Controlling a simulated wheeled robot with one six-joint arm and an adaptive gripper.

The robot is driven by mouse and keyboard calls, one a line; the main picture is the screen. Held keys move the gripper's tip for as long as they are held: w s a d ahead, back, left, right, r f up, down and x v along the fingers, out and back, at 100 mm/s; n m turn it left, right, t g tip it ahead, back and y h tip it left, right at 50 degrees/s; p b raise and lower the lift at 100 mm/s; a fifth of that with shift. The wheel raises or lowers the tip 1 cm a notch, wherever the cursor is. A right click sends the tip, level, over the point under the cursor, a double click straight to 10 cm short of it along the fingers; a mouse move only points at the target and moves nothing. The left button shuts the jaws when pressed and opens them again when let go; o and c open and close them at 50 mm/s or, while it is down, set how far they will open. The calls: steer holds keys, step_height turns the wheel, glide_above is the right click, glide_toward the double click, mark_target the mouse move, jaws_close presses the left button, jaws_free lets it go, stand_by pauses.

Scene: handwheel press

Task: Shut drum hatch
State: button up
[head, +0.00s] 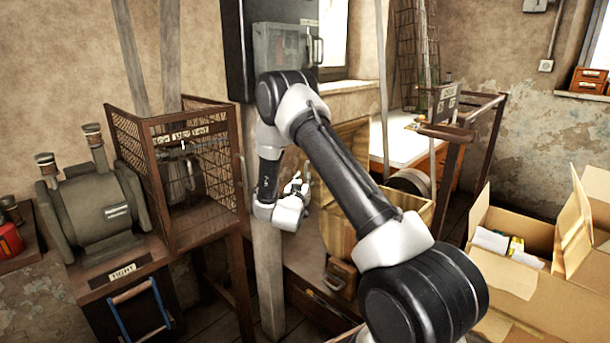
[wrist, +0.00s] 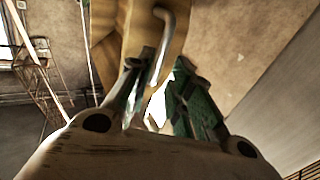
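A yellow-brown wooden body (head: 338,232), likely the drum, stands behind my arm in the head view. My arm covers much of it, and I cannot make out its hatch as a separate part. My gripper (head: 305,190) is at its upper left side. In the wrist view, a wooden surface (wrist: 110,50) with a bent grey metal handle (wrist: 180,25) lies just ahead of my gripper (wrist: 158,95). The fingers are apart, with a bright gap between them. The handle's lower end runs down towards the left finger; I cannot tell whether they touch.
A wire-mesh cage (head: 215,160) on a wooden stand and a grey-green machine (head: 100,215) are at left. A grey post (head: 267,270) stands close to my gripper. Open cardboard boxes (head: 545,285) are at right. A white-topped table (head: 400,140) is behind.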

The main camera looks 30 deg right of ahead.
steer(key=x, duration=0.7)
jaws_close()
